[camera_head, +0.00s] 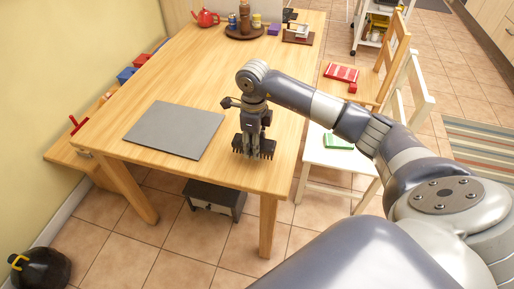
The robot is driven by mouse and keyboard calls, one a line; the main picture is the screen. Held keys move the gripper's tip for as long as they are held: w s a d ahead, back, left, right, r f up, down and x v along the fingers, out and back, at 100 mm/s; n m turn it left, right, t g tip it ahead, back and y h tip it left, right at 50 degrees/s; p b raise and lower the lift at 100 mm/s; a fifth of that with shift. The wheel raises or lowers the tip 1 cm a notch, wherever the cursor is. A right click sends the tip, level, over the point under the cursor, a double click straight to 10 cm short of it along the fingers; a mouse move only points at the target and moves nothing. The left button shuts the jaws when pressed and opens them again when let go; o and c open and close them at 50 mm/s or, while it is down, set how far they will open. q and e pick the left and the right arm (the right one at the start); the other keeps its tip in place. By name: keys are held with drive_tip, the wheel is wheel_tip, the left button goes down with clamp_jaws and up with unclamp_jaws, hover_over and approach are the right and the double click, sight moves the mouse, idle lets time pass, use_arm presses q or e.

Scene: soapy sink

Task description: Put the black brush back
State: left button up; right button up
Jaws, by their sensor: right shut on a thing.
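My right gripper (255,136) points down over the front right part of the wooden table (282,95). It is shut on a dark, toothed thing that looks like the black brush (255,151). The brush hangs bristles down, at or just above the tabletop; I cannot tell if it touches. The fingers and the upper part of the brush blend together in dark tones. My left gripper is not in view.
A grey mat (174,129) lies left of the gripper. A red teapot (206,18), a round tray (245,31) with jars, and a small stand (298,34) are at the back. Chairs (341,155) stand at the right. The table between is clear.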

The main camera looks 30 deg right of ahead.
drive_tip(key=shift+d, duration=0.5)
wheel_tip(320, 180, down, 3)
drive_tip(key=shift+d+f+p, duration=0.1)
drive_tip(key=shift+f+p, duration=0.1)
drive_tip(key=shift+p, duration=0.3)
drive_tip(key=shift+f, duration=0.25)
drive_tip(key=o, duration=1)
drive_tip(key=shift+w, duration=0.1)
drive_tip(key=shift+r, duration=0.15)
drive_tip(key=shift+r, duration=0.25)
wheel_tip(320, 180, up, 12)
drive_tip(key=shift+f+b, duration=0.2)
drive_tip(key=shift+b, duration=0.6)
